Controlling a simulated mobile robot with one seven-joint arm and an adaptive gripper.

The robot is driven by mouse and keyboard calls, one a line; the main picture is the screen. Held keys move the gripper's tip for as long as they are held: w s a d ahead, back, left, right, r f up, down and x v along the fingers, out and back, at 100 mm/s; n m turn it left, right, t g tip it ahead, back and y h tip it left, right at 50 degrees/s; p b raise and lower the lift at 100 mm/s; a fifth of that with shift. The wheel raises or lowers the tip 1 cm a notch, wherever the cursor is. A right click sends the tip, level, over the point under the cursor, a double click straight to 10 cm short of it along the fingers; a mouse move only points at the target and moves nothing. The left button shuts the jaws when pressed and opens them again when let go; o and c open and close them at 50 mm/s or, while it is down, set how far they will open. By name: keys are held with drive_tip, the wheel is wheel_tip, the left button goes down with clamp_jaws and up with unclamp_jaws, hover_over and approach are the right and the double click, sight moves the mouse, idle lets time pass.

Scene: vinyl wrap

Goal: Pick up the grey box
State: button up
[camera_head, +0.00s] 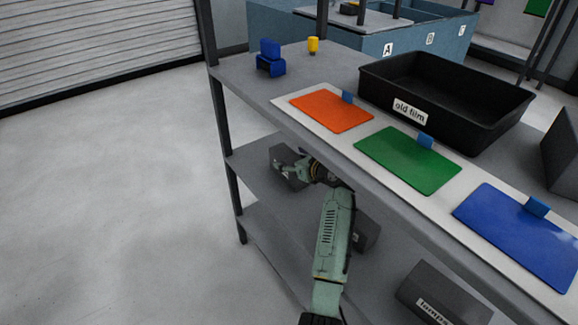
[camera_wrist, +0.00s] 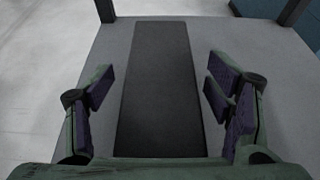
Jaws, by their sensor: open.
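A dark grey box (camera_head: 281,154) sits at the left end of the middle shelf in the head view. In the wrist view the dark grey box (camera_wrist: 158,60) runs lengthwise up the middle, between my fingers. My gripper (camera_wrist: 161,88) is open, with one finger on each side of the box and a gap visible on both sides. In the head view my gripper (camera_head: 292,170) is at the box and partly covers it. I cannot tell how deep the fingers reach along its sides.
The top shelf (camera_head: 240,75) overhangs my arm closely. It holds a black "old film" bin (camera_head: 455,112) and orange (camera_head: 332,110), green (camera_head: 408,160) and blue (camera_head: 520,235) sheets. Another dark box (camera_head: 366,236) and a labelled grey box (camera_head: 445,292) sit lower right. Floor at left is clear.

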drive_tip(key=shift+w+a+f, duration=0.25)
drive_tip(key=shift+w+a, duration=0.05)
drive_tip(key=shift+w, duration=0.1)
drive_tip(key=shift+c, duration=0.5)
clamp_jaws()
